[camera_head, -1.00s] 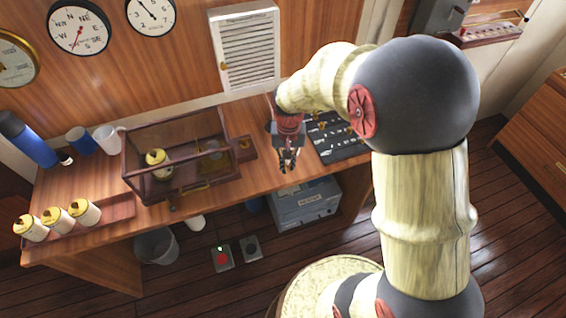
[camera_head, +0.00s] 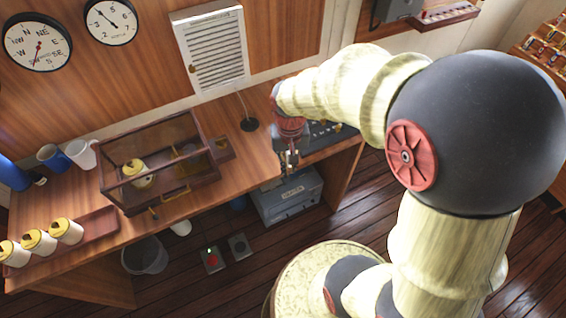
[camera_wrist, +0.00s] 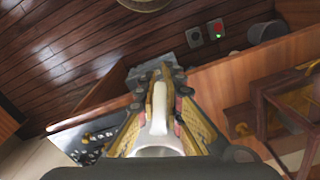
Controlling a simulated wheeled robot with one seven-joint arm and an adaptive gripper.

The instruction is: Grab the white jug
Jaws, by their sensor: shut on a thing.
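My gripper (camera_head: 289,160) is near the front edge of the desk (camera_head: 240,172), beside the dark control panel, in the head view. In the wrist view the two fingers of my gripper (camera_wrist: 158,88) are closed around a white thing that looks like the white jug (camera_wrist: 158,118). Its narrow part lies between the fingers and its round, wider part is nearer the camera. The head view does not show the held jug clearly. A white cup-like vessel (camera_head: 80,153) stands at the left back of the desk, next to a blue cup (camera_head: 52,157).
A glass case (camera_head: 160,195) with a yellow-lidded jar stands mid-desk. Several similar jars (camera_head: 38,243) sit in a tray at the left. A microphone (camera_head: 249,124) stands near my gripper. A grey box (camera_head: 287,195) and a bin (camera_head: 145,256) are below the desk.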

